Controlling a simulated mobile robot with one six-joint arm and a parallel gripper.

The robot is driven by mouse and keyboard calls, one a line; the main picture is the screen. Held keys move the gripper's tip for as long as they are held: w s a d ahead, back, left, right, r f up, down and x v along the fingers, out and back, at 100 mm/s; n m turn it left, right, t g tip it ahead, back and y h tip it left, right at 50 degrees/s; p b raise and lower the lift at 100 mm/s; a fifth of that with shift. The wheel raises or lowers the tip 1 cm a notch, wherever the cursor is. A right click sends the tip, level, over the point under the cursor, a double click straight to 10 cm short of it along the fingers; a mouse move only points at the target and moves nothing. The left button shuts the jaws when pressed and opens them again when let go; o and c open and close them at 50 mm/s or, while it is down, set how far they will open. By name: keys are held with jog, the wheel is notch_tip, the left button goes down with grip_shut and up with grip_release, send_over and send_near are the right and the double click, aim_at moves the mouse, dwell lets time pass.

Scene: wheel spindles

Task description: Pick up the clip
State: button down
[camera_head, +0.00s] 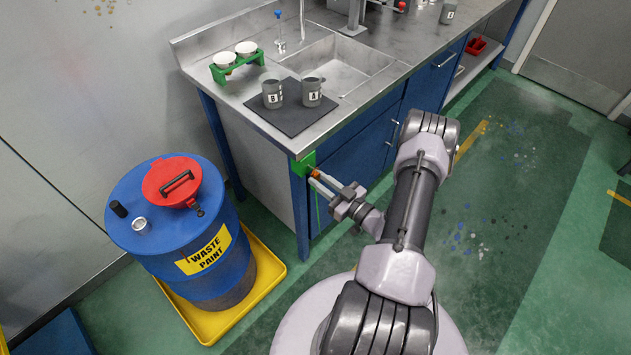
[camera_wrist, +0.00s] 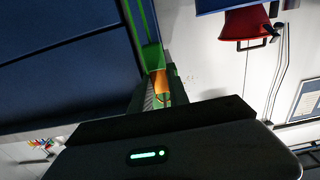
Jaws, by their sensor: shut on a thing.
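The clip (camera_head: 315,174) is a small orange piece at the front corner of the steel bench, beside a green plate (camera_head: 302,165) on that corner. My gripper (camera_head: 318,179) reaches the corner from the right and is shut on the clip, its fingers on either side. In the wrist view the orange clip (camera_wrist: 160,83) shows between the finger ends, close to a green part (camera_wrist: 152,56). A thin green line (camera_head: 317,210) hangs below the clip in the head view. The fingers hide part of the clip, and I cannot tell whether it touches the green plate.
The bench has a sink (camera_head: 337,66), a dark mat (camera_head: 288,118) with two grey cups, and a green rack (camera_head: 236,68) with white cups. A blue waste paint drum (camera_head: 180,235) stands in a yellow tray (camera_head: 262,284) at left. Open floor lies at right.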

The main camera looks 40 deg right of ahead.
jog(key=shift+r, duration=0.1)
jog(key=s+d+p, duration=0.1)
jog(key=s+p, duration=0.3)
jog(key=s, duration=1.4)
jog(key=shift+d+r, duration=0.2)
jog(key=shift+w, duration=0.1)
